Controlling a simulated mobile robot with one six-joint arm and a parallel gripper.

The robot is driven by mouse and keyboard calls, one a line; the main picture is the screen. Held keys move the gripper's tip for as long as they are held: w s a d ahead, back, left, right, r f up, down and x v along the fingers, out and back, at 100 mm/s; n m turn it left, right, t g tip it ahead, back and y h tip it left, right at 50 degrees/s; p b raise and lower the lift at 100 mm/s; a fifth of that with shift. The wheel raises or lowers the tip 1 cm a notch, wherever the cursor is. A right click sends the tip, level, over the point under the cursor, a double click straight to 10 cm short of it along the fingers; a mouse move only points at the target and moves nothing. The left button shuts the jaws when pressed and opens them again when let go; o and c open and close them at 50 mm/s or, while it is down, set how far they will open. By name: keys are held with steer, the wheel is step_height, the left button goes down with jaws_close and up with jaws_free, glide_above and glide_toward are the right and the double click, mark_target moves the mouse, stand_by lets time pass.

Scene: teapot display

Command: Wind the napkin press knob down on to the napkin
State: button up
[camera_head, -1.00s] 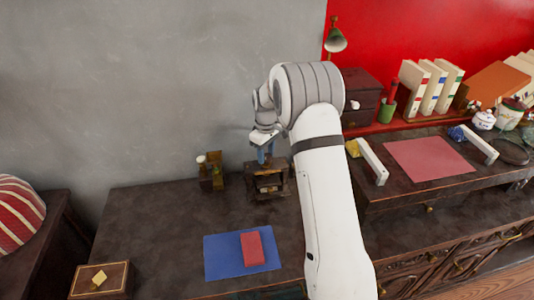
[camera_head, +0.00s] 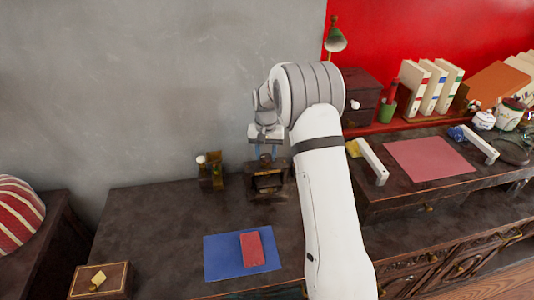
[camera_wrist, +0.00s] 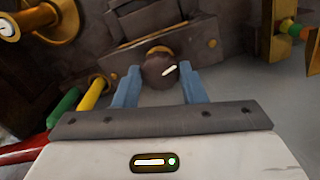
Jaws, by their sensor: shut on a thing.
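The napkin press (camera_head: 268,181) is a small dark wooden frame at the back of the dark table, below my arm's end. Its knob (camera_wrist: 160,72) is dark and round with a white mark, above a wooden bar with brass fittings in the wrist view. My gripper (camera_head: 266,153) points down over the press. It also shows in the wrist view (camera_wrist: 160,85), where its two blue fingers stand on either side of the knob, shut on it. I cannot make out the napkin inside the press.
A small wood-and-brass item (camera_head: 211,171) stands close to the left of the press. A blue mat (camera_head: 218,258) with a red block (camera_head: 252,249) lies in front. A wooden box (camera_head: 100,281) is at front left. A raised dark shelf (camera_head: 420,195) is to the right.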

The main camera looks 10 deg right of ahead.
mark_target(266, 156)
steer(key=m, duration=0.5)
steer(key=shift+r+m, duration=0.1)
steer(key=shift+m, duration=0.2)
steer(key=m, duration=0.5)
stand_by(0.4)
steer(key=o, duration=1)
step_height(266, 156, up, 8)
steer(key=shift+f, duration=0.15)
